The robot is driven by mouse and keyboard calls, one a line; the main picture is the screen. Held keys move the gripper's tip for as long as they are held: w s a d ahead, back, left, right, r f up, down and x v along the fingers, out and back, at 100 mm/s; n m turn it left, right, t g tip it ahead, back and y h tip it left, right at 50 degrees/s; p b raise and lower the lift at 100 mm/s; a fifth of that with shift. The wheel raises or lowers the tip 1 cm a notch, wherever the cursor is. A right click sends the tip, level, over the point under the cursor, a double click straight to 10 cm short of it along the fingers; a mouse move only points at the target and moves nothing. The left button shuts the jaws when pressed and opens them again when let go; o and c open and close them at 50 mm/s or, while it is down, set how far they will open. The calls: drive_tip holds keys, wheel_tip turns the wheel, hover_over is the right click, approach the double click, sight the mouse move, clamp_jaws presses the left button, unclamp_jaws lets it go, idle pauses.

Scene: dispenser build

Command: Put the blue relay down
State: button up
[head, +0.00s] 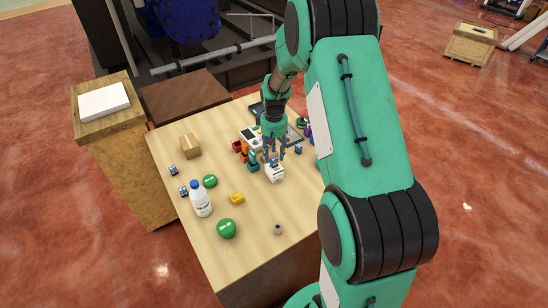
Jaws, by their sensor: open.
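My gripper (272,154) points down over the middle of the table, with its fingers apart. A white block-like item (275,173) stands directly below and in front of the fingertips. I cannot tell whether it touches them. A small blue piece (298,149), which may be the blue relay, rests on the table just right of the gripper. Two other small blue-and-grey pieces lie near the left edge, one farther back (173,170) and one nearer (183,191). Which of these is the relay is too small to tell.
The wooden table (255,250) holds a white bottle (200,200), a yellow piece (236,198), green round items (227,228), a cardboard box (190,146) and a small grey piece (278,229). Orange and teal items (243,150) crowd the gripper's left. The front middle is mostly clear.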

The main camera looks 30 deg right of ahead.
sight(274, 159)
wheel_tip(274, 159, up, 9)
idle(0.4)
idle(0.5)
drive_tip(key=s+a+r+t, duration=0.1)
drive_tip(key=s+a+r, duration=0.55)
drive_tip(key=r, duration=0.35)
drive_tip(key=s+a+r+t, duration=0.2)
drive_tip(key=s+a+r, duration=0.3)
drive_tip(key=a+r, duration=0.3)
drive_tip(key=s+a+r+t, duration=0.1)
drive_tip(key=s+a+r, duration=0.1)
drive_tip(key=s, duration=0.5)
drive_tip(key=s+a+r, duration=0.2)
drive_tip(key=s+a, duration=0.2)
drive_tip(key=s, duration=0.3)
drive_tip(key=s+a+r+t, duration=0.1)
drive_tip(key=s+a+r, duration=0.2)
drive_tip(key=s, duration=0.4)
drive_tip(key=shift+s+a+t, duration=0.25)
drive_tip(key=shift+s+t, duration=0.05)
drive_tip(key=shift+s, duration=0.05)
drive_tip(key=shift+b, duration=0.3)
